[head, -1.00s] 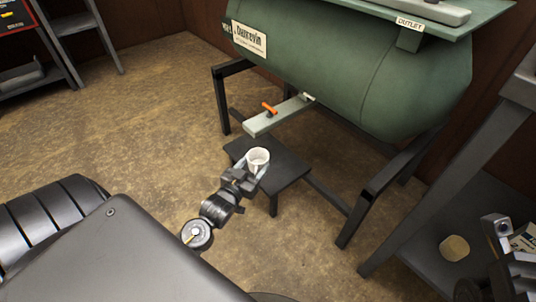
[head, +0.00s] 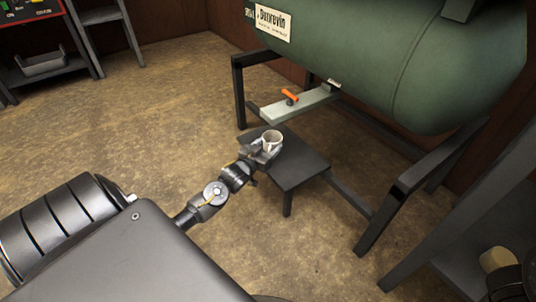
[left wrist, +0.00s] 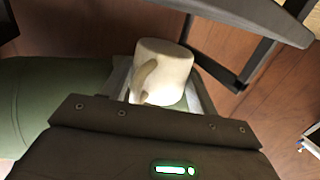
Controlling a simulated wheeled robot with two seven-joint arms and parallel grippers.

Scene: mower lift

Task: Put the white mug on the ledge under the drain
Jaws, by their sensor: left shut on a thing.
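The white mug (head: 272,139) is upright in the head view, with its open rim facing up. My left gripper (head: 264,150) is shut on it. In the left wrist view the mug (left wrist: 162,70) sits between the two fingers, its handle toward the camera. The mug appears over the dark ledge (head: 300,170), toward its back left part; I cannot tell whether it touches. The drain's pale green bar (head: 310,103) with an orange handle (head: 290,96) is behind and above the ledge, under the green tank (head: 370,60). My right gripper is not clearly visible.
Dark frame legs (head: 400,195) stand right of the ledge, and another leg (head: 238,95) stands behind its left end. A grey shelf unit (head: 465,225) with a tan round object (head: 497,260) is at the right. The floor (head: 150,130) at the left is clear.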

